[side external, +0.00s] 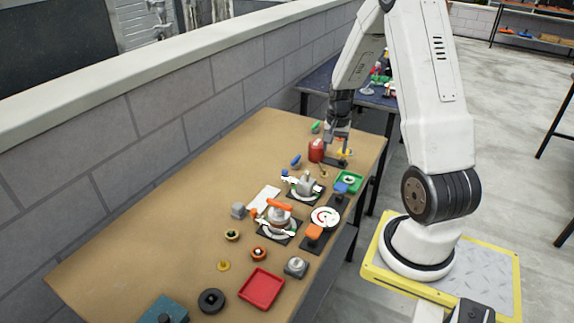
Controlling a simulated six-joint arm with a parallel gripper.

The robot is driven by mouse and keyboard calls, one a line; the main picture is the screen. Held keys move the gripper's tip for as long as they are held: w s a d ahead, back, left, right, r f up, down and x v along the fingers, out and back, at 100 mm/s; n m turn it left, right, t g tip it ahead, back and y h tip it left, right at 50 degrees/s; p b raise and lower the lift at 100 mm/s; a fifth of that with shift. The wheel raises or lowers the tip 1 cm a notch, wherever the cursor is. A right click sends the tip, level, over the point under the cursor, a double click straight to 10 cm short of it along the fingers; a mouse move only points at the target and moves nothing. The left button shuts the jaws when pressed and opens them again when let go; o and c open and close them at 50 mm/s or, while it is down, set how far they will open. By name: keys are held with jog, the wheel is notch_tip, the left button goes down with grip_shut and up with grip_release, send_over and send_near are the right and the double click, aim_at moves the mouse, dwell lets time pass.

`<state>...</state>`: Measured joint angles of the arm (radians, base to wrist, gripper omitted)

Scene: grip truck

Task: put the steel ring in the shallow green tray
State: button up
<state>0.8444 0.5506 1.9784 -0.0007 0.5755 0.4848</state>
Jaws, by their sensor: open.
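The shallow green tray (357,180) lies near the right edge of the brown bench, in its far half. A blue object overlaps its left side in this view. My gripper (340,150) is at the far end of the bench, pointing down with its jaws open, beyond the green tray. It is close to a yellow piece (346,153) and a dark base, and I cannot tell whether it touches them. I cannot make out the steel ring for certain; the parts are small, and some under the gripper are partly hidden.
A red canister (316,150) stands just left of my gripper. Several dark-based fixtures, including a round white dial (325,217), crowd the bench nearer the camera. A red tray (262,289) lies at the near end. A block wall (160,130) borders the left side.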

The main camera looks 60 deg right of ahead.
jog(key=w+a+r+n+t, duration=0.15)
jog(key=a+n, duration=0.25)
jog(key=a, duration=0.4)
jog(key=w+a+r+n+g, duration=0.1)
jog(key=w+a+r+n, duration=0.15)
jog(key=a, duration=0.55)
jog(key=s+a+r+n+t, duration=0.1)
jog(key=a+n, duration=0.3)
jog(key=a, duration=0.3)
jog(key=s+a+r+n+t, duration=0.1)
jog(key=a+n, duration=0.3)
jog(key=a, duration=0.4)
jog(key=shift+s+n, duration=0.35)
jog(key=shift+s, duration=0.45)
